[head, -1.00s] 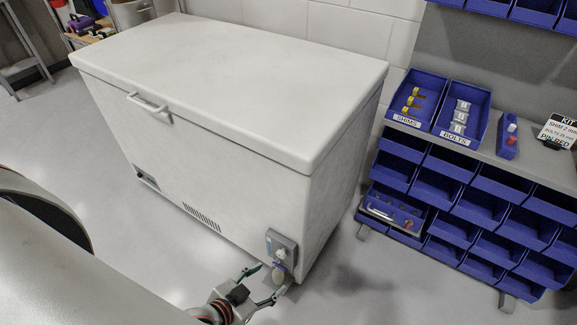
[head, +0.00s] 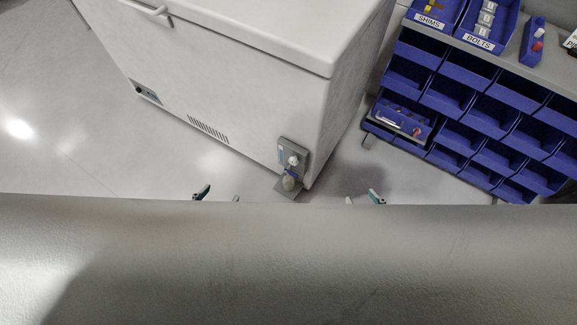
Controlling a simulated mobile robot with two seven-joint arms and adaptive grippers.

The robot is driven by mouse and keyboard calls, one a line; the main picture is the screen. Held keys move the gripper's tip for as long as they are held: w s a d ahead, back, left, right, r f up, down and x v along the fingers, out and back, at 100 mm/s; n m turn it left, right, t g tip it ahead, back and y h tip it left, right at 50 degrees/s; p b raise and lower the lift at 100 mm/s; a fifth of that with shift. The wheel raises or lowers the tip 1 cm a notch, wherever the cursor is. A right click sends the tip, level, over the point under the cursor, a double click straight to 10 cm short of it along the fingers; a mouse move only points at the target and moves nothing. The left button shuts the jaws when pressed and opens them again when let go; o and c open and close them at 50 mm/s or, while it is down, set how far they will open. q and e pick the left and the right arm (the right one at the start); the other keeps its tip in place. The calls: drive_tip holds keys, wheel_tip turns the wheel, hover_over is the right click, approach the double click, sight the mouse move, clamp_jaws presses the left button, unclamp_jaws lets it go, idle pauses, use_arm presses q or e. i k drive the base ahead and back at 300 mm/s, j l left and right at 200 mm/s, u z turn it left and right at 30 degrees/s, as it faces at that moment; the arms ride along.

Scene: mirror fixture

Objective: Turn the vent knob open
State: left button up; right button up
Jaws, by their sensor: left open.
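A beige rounded part (head: 289,182) sits below the knob, over a grey foot plate. I cannot tell the knob's setting. My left gripper (head: 218,196) shows only its fingertips, spread apart, left of the fixture and not touching it. My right gripper (head: 363,198) also shows only fingertips, apart and empty, right of the fixture. The rest of both grippers is hidden.
A wide grey surface, apparently part of me, covers the bottom of the view. The white freezer (head: 235,95) fills the upper middle. A rack of blue bins (head: 470,105) stands at right. Open floor (head: 90,150) lies left of the freezer.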

sight(294, 160)
drive_tip(key=l, duration=0.35)
drive_tip(key=k+l+u, duration=0.15)
drive_tip(key=l, duration=0.2)
drive_tip(key=k+l, duration=0.1)
drive_tip(key=l, duration=0.3)
drive_tip(key=l+u, duration=0.15)
drive_tip(key=l, duration=0.2)
drive_tip(key=k, duration=0.1)
